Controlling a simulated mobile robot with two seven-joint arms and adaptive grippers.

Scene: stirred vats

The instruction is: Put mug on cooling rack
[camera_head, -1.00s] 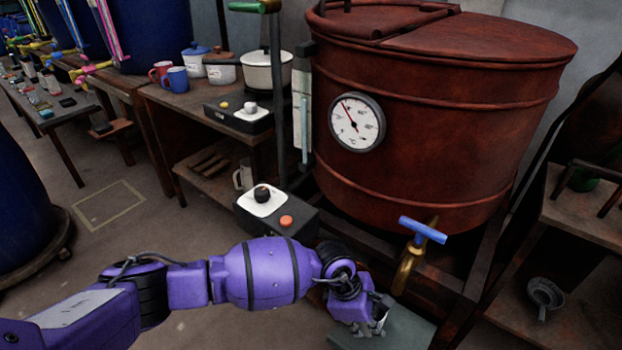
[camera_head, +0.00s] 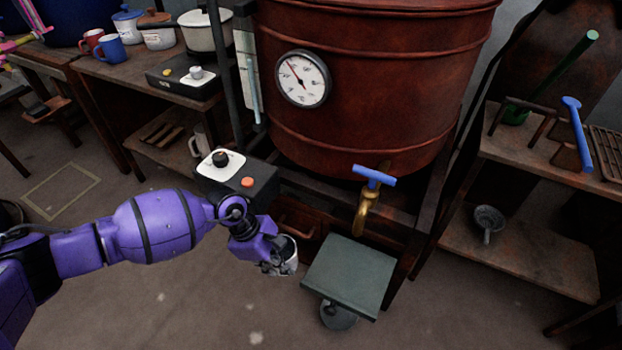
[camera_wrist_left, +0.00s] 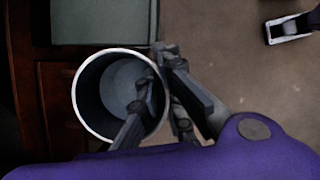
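A white mug (camera_head: 291,256) hangs from my left gripper (camera_head: 277,264), just left of the green-grey platform under the tap. In the left wrist view the mug (camera_wrist_left: 84,112) is seen from above, open side up, and looks empty. The left gripper (camera_wrist_left: 165,105) has one finger inside the mug and one outside, closed on its wall. A slatted rack (camera_head: 609,150), which looks like the cooling rack, lies on the upper right shelf, partly cut off by the picture edge. My right gripper is not in view.
The platform (camera_head: 350,273) is bare, below the brass tap (camera_head: 365,210) of the red vat (camera_head: 380,90). A control box (camera_head: 262,183) is behind my left arm. Several mugs and pots stand at upper left.

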